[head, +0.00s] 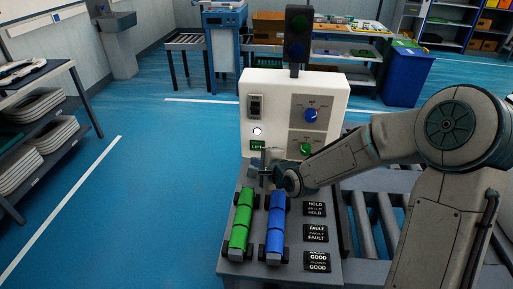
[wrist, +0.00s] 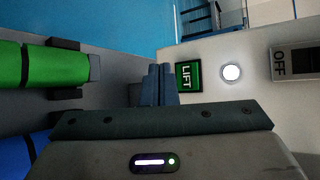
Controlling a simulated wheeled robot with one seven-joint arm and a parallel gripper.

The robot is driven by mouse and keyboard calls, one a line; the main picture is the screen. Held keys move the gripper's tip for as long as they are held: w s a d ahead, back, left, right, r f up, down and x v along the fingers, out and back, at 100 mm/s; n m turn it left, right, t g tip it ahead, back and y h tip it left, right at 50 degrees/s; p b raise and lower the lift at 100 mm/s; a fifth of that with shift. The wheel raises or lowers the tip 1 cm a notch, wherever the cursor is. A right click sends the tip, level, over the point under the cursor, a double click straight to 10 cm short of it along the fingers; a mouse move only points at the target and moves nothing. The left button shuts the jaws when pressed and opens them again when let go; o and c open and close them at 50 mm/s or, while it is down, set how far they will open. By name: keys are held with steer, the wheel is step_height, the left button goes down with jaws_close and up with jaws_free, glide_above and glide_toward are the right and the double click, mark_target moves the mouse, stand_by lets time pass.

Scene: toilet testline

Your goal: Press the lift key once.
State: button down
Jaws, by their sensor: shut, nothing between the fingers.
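The lift key is a green key lettered LIFT (head: 257,145), low on the left of the pale upright panel (head: 277,88) in the head view. It also shows in the wrist view as a dark-framed green key (wrist: 189,76). My gripper (head: 264,163) is just below and in front of the key in the head view. In the wrist view the gripper's two fingers (wrist: 160,84) are together and empty, just left of the key. I cannot tell whether they touch it. A round white lamp (head: 257,131) glows just above the key.
The panel also holds a rocker switch marked OFF (wrist: 293,64), a blue knob (head: 310,115) and a green knob (head: 305,148). Green rolls (head: 241,222) and blue rolls (head: 275,228) lie on the sloping deck below, beside black label plates (head: 316,233). Open floor lies left.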

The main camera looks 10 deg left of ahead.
mark_target(252, 150)
steer(key=shift+w+a, duration=0.1)
steer(key=shift+w, duration=1.85)
steer(key=shift+w, duration=0.1)
stand_by(0.4)
steer(key=shift+w+p, duration=0.3)
steer(key=shift+p, duration=0.05)
